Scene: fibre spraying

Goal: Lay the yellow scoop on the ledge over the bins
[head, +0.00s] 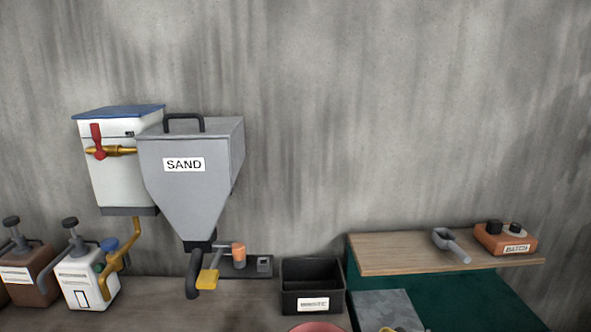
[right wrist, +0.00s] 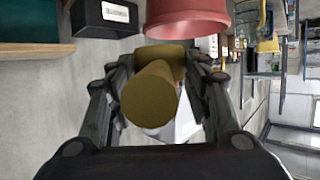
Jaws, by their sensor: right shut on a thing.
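The yellow scoop shows in the right wrist view (right wrist: 152,97), with its round handle end facing the camera. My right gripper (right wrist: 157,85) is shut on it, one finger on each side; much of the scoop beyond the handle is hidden. The wooden ledge (head: 390,254) stands at the right in the head view, above a dark green front. My right gripper cannot be made out in the head view, and my left gripper is in neither view.
A grey scoop (head: 450,244) and an orange box (head: 505,239) occupy the ledge's right part; its left part is bare. A black bin (head: 312,284) stands left of it. A red tub (right wrist: 187,14) is near my right gripper. A grey SAND hopper (head: 195,170) stands left.

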